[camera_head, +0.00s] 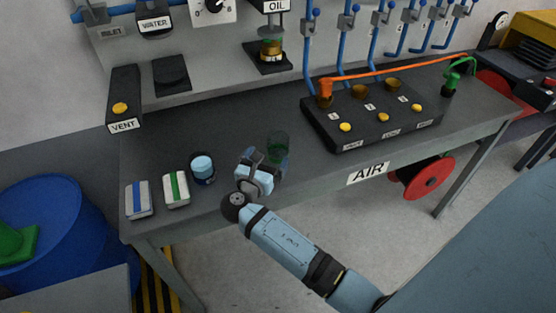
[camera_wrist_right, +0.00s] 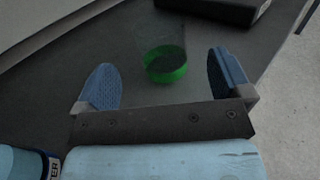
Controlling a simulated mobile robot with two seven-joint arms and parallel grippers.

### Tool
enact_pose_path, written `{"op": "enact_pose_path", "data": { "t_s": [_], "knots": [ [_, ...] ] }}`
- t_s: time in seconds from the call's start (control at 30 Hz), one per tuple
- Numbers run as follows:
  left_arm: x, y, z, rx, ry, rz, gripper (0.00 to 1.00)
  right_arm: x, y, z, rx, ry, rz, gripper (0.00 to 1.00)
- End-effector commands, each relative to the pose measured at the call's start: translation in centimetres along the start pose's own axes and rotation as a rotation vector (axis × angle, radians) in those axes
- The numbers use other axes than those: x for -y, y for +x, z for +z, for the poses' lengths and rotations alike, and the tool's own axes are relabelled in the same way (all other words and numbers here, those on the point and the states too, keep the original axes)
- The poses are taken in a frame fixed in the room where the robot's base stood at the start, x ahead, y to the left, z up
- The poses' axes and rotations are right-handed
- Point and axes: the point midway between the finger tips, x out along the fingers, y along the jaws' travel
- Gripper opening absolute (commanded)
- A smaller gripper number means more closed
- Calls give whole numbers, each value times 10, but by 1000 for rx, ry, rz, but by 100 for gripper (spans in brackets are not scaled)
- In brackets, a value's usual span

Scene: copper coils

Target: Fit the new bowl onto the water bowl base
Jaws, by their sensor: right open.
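A clear bowl with a green bottom (camera_head: 278,143) stands on the grey bench near its front edge. It also shows in the wrist view (camera_wrist_right: 166,62), ahead of and between my fingertips. My right gripper (camera_head: 264,161) is open and empty, just short of this bowl; its two blue finger pads show in the wrist view (camera_wrist_right: 165,80). A unit labelled WATER (camera_head: 156,23) is on the back panel, with a bare dark square block (camera_head: 171,73) below it. I cannot tell which part is the bowl base. My left gripper is not in view.
A dark jar with a light blue top (camera_head: 202,167) and two striped packs (camera_head: 139,199) (camera_head: 176,189) stand left of my gripper. A black block with yellow buttons (camera_head: 372,112) lies to the right. The OIL unit (camera_head: 271,50) is at the back. The bench middle is clear.

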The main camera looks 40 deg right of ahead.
Motion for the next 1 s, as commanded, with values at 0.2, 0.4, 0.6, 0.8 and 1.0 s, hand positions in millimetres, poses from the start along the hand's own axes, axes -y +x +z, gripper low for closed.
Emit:
{"op": "enact_pose_path", "data": {
  "t_s": [0.2,0.4,0.6,0.8,1.0],
  "knots": [
    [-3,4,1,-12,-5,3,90,0,10,-5,3,0,-2,96],
    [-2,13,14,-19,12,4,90,0,46,-8,3,1,-2,96],
    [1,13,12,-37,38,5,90,0,72,-5,1,0,-1,96],
    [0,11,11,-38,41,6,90,0,75,-3,-1,0,0,96],
    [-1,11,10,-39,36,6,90,0,75,-3,-1,0,0,71]
  ]
}}
